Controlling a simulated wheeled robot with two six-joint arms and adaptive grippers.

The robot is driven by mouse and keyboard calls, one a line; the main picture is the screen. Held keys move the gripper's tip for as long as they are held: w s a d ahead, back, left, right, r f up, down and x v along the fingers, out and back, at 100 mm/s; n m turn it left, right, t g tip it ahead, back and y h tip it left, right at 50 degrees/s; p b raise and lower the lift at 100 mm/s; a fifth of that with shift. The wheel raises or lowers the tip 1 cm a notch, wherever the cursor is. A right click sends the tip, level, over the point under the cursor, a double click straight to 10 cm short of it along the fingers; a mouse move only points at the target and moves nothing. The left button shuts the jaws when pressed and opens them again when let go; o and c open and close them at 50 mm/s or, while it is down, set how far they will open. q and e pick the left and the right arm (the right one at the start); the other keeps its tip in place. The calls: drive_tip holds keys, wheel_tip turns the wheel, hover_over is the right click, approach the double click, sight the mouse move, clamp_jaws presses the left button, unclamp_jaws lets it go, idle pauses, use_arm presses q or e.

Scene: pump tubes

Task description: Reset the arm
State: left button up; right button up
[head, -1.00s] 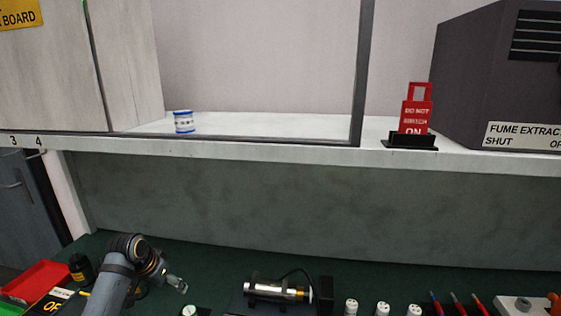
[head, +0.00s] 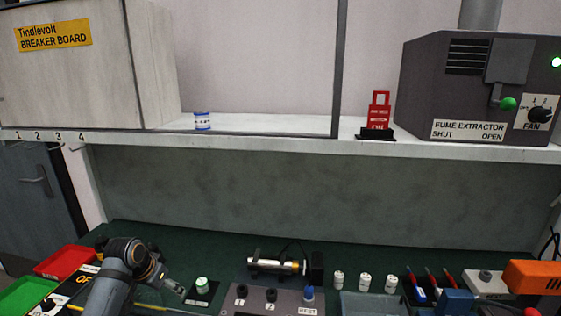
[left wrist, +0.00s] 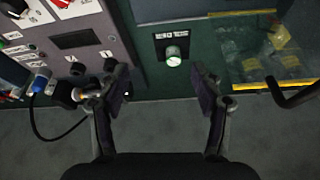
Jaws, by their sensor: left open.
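My left gripper (head: 176,288) is low over the left part of the green bench in the head view, with its arm coming from the bottom left. In the left wrist view its two fingers (left wrist: 162,88) are spread apart with nothing between them. A round white-and-green knob (head: 202,284) on a small black plate is just right of the gripper; it also shows in the left wrist view (left wrist: 173,58), beyond the fingertips. A metal pump tube (head: 272,265) with a brass end lies further right. My right gripper is not in view.
A grey panel with black sockets (head: 271,294) sits mid-bench. White-capped items (head: 364,283), an orange block (head: 533,277) and pens stand right. Red (head: 64,262) and green (head: 30,296) trays are left. A shelf (head: 290,145) holds a fume extractor (head: 480,85) and a red lockout tag (head: 379,112).

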use_arm(q)
drive_tip(key=s+d+f+y, duration=0.1)
drive_tip(key=s+d+f, duration=0.35)
drive_tip(key=s, duration=0.55)
drive_tip(key=s+d+f, duration=0.3)
drive_tip(key=s+f, duration=0.3)
drive_tip(key=s, duration=0.3)
drive_tip(key=s+r+n+y, duration=0.1)
drive_tip(key=s+r+n, duration=0.1)
drive_tip(key=s, duration=0.8)
wheel_tip(320, 180, down, 29)
drive_tip(key=a+g+b, duration=0.2)
drive_tip(key=b, duration=0.3)
drive_tip(key=s+a+f+g+b, duration=0.1)
drive_tip(key=s+f+b, duration=0.4)
drive_tip(key=s+f, duration=1.5)
wheel_tip(320, 180, down, 4)
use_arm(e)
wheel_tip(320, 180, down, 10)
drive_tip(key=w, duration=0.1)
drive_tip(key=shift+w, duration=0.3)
use_arm(q)
drive_tip(key=shift+s, duration=0.1)
